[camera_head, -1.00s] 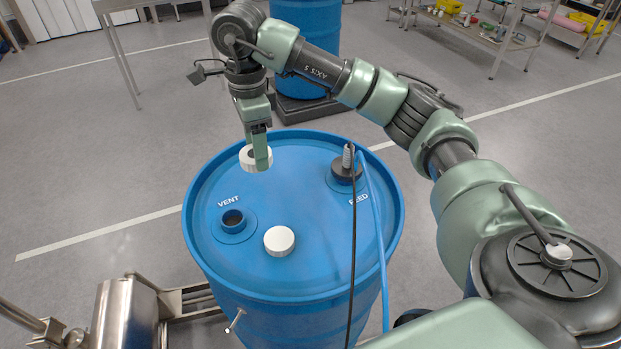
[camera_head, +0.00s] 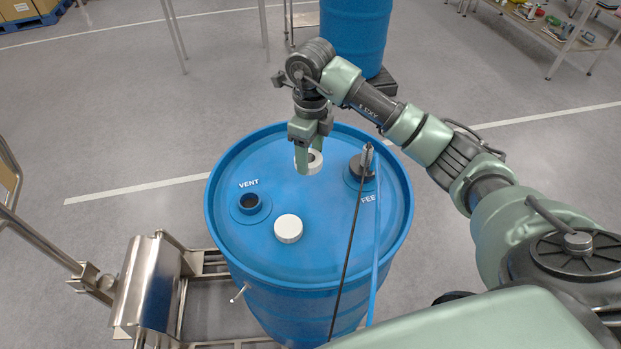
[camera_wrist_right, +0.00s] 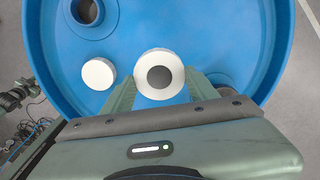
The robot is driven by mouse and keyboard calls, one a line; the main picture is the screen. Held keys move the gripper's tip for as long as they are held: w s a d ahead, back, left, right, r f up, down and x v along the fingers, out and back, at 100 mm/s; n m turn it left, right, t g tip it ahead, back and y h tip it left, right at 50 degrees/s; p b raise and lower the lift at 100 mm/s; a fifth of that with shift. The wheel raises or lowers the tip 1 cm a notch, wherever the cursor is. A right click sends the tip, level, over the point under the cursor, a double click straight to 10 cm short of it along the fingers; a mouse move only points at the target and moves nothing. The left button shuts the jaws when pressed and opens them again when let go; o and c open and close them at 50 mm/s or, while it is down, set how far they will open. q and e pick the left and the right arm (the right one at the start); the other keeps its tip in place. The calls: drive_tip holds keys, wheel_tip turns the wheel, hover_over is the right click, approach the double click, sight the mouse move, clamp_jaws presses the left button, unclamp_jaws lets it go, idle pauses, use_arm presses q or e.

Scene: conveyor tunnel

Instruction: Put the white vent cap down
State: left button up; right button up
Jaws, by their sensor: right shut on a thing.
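My right gripper (camera_head: 307,168) is shut on a white round cap (camera_head: 316,163) over the far part of the blue drum's lid (camera_head: 325,205). In the right wrist view this white cap (camera_wrist_right: 143,76) sits between the two fingers and shows a dark round centre. I cannot tell whether it touches the lid. A second white cap (camera_head: 288,228) lies on the lid nearer me, apart from the gripper; it also shows in the wrist view (camera_wrist_right: 98,74). The vent opening (camera_head: 250,202), marked VENT, is uncovered at the lid's left. My left gripper is not in view.
The feed fitting (camera_head: 361,168), with a black and a blue hose (camera_head: 375,235), stands at the lid's right. A steel frame (camera_head: 150,285) is beside the drum at lower left. Another blue drum (camera_head: 356,35) stands behind. The lid between caps and vent is clear.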

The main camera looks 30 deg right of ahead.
wheel_tip(320, 180, down, 9)
drive_tip(key=shift+s+r+p, duration=0.1)
drive_tip(key=shift+p, duration=0.8)
drive_tip(key=shift+f, duration=0.55)
drive_tip(key=shift+f, duration=0.1)
drive_tip(key=o, duration=1.7)
